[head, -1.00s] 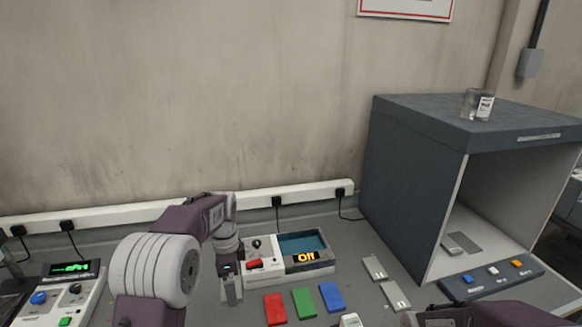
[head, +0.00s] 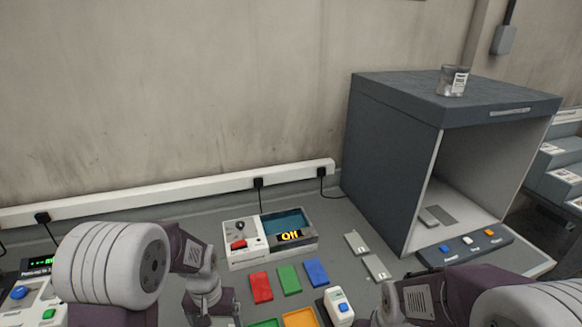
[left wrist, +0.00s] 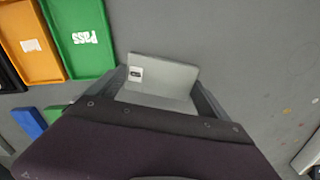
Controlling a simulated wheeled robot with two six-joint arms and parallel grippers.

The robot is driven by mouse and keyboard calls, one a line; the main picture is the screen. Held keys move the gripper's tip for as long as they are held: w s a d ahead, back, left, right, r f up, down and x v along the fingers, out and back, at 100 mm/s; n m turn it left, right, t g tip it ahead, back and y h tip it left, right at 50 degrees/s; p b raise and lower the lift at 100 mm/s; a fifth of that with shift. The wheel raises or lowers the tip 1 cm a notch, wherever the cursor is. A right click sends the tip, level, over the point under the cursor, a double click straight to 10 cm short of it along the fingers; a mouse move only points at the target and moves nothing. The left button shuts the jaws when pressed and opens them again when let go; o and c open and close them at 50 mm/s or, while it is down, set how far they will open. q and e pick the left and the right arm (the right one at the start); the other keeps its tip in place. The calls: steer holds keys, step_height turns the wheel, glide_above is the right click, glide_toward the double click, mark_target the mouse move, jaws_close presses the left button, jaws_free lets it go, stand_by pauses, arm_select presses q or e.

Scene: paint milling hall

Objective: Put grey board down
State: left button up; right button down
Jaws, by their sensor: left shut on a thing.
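My left gripper (head: 212,312) is low over the table's front left in the head view. In the left wrist view its fingers (left wrist: 160,92) are shut on a grey board (left wrist: 165,75) with a small white label. The board is over bare grey table; I cannot tell whether it touches the table. The board in my grip cannot be made out in the head view. My right gripper (head: 385,305) is at the bottom right, its fingertips mostly hidden or cut off.
A green tray marked Pass (left wrist: 80,38) and an orange tray (left wrist: 28,40) lie beside the held board. Red (head: 261,288), green (head: 289,279) and blue (head: 317,272) boards lie before a device reading Off (head: 258,262). Light grey pieces (head: 357,243) lie near the open booth (head: 395,165).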

arm_select(q)
steer(key=shift+s, duration=0.1)
stand_by(0.3)
steer(key=shift+s, duration=0.3)
steer(key=w+a+r+n+p, duration=0.1)
steer(key=w+r+n, duration=0.1)
steer(key=w+r, duration=0.35)
steer(key=w+a+r+n+p, duration=0.1)
steer(key=w+a+r+n, duration=0.15)
steer(key=w, duration=0.65)
steer(key=shift+m, duration=0.45)
steer(key=a+f, duration=0.2)
steer(key=a, duration=0.1)
steer(key=a+f, duration=0.2)
steer(key=a, duration=0.2)
steer(key=s+a+f+p, duration=0.1)
steer(key=a+f, duration=0.1)
steer(key=a, duration=0.2)
steer(key=shift+f, duration=0.2)
step_height(320, 180, down, 4)
steer(key=shift+d+r+p, duration=0.15)
steer(key=shift+p, duration=0.15)
steer(key=shift+w, duration=0.1)
steer(key=shift+f, duration=0.25)
steer(key=o, duration=1.3)
steer(key=shift+c, duration=0.2)
